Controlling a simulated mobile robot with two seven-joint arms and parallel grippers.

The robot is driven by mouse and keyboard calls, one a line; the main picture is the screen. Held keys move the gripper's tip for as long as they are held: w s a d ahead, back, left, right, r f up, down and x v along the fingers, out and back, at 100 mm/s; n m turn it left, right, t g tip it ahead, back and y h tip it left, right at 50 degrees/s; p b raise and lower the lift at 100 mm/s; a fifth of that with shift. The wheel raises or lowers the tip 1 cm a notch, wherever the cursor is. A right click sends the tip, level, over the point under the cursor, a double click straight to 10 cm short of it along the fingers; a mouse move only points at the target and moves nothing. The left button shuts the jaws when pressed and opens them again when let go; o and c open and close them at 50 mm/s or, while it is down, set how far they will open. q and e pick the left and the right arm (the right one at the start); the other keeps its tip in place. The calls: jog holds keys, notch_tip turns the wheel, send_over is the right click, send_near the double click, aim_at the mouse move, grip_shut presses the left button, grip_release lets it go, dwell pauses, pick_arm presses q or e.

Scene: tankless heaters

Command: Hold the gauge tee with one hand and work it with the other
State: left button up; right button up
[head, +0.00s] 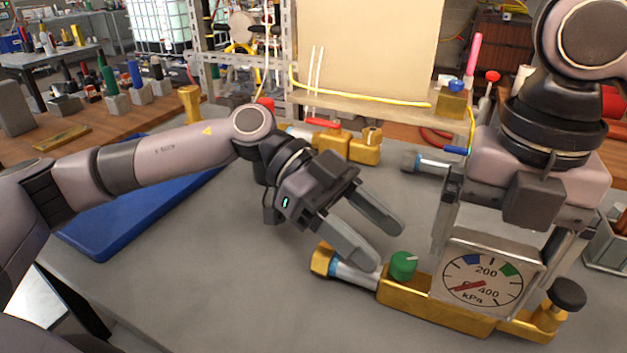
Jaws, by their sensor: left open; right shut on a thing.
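The gauge tee (404,301) lies on the grey bench top at the lower right. It has a brass body, a square dial (487,279) marked in kPa, a green knob (403,265), a black knob (567,293) at the right end and a blue-banded metal pipe with a brass nut at the left end. My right gripper (494,270) comes down from above and is shut on the tee, its fingers on either side of the dial. My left gripper (384,245) is open and empty. Its fingers point down and right, just above and left of the green knob.
Brass valve fittings (349,146) with red and brass handles stand behind my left gripper. A blue mat (140,215) lies at the left under my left arm. A grey-ended pipe fitting (428,161) lies behind the tee. A tan board (368,50) stands at the back. The bench front is clear.

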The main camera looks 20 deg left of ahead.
aim_at(397, 256)
pick_arm(q)
jog(key=v, duration=0.8)
jog(key=shift+a+r, duration=0.2)
jog(key=shift+a, duration=0.1)
jog(key=d+f+t, duration=0.1)
jog(key=d, duration=0.2)
jog(key=s+d+f+n+t, duration=0.1)
jog(key=d+f, duration=0.1)
jog(key=d, duration=0.2)
jog(key=s+d+f+n, duration=0.1)
jog(key=d, duration=0.3)
jog(key=shift+s+f+t, duration=0.15)
jog(key=shift+f+t, duration=0.25)
jog(key=shift+a, duration=0.1)
jog(key=c, duration=1.1)
